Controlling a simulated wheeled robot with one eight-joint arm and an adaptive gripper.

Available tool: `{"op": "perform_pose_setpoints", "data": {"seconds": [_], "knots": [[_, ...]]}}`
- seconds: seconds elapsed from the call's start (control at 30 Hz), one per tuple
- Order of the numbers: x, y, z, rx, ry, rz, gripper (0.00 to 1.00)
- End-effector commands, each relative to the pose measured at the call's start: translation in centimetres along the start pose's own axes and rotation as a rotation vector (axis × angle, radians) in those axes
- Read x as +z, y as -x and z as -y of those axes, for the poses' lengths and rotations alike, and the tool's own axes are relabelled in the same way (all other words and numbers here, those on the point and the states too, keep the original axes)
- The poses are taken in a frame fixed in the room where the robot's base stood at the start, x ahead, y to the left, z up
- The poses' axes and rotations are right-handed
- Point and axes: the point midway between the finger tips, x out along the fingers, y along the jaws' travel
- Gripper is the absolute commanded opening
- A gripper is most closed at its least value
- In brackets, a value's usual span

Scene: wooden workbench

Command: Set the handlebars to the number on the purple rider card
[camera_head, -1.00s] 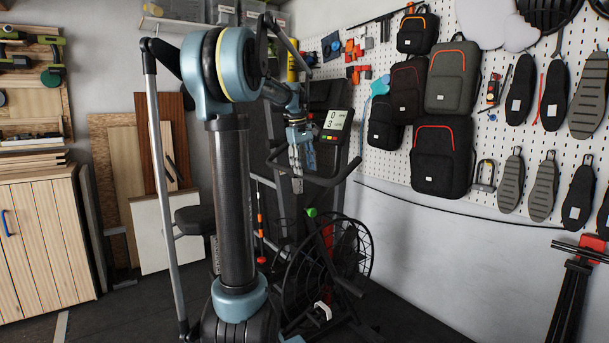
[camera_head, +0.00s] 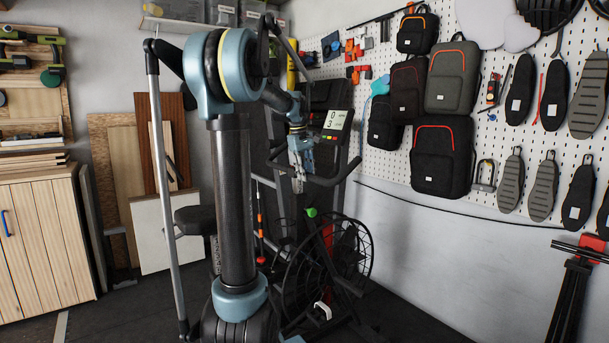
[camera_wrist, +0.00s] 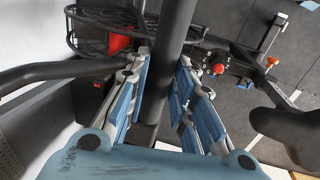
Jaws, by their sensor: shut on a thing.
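The exercise bike stands against the back wall, with its dark handlebars (camera_head: 343,174) below a display (camera_head: 335,120) that reads 0 above what looks like 3. My gripper (camera_head: 301,168) is at the left side of the handlebars. In the wrist view, my gripper (camera_wrist: 166,88) has its blue-padded fingers on both sides of a dark handlebar post (camera_wrist: 166,45) and is shut on it. A curved dark handlebar arm (camera_wrist: 50,72) runs to the left. I see no purple rider card in either view.
The bike's saddle (camera_head: 195,218) and caged fan wheel (camera_head: 350,250) are close to my arm. A pegboard with backpacks (camera_head: 443,157) is to the right. A wooden cabinet (camera_head: 45,240) stands at the left.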

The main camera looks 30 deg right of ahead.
Motion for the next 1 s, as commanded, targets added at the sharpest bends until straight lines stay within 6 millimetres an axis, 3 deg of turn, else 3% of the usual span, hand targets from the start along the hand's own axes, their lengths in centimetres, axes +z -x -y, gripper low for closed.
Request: {"op": "perform_pose_setpoints", "data": {"seconds": [0.3,0.57,0.6,0.67,1.0], "knots": [[0.0,2.9,-0.5,-0.001,0.0,0.0,0.0],[0.0,2.9,-0.5,-0.001,0.0,0.0,0.0],[0.0,2.9,-0.5,-0.001,0.0,0.0,0.32],[0.0,2.9,-0.5,-0.001,0.0,0.0,0.43],[0.0,3.0,-0.6,0.0,0.0,0.0,0.43]]}}
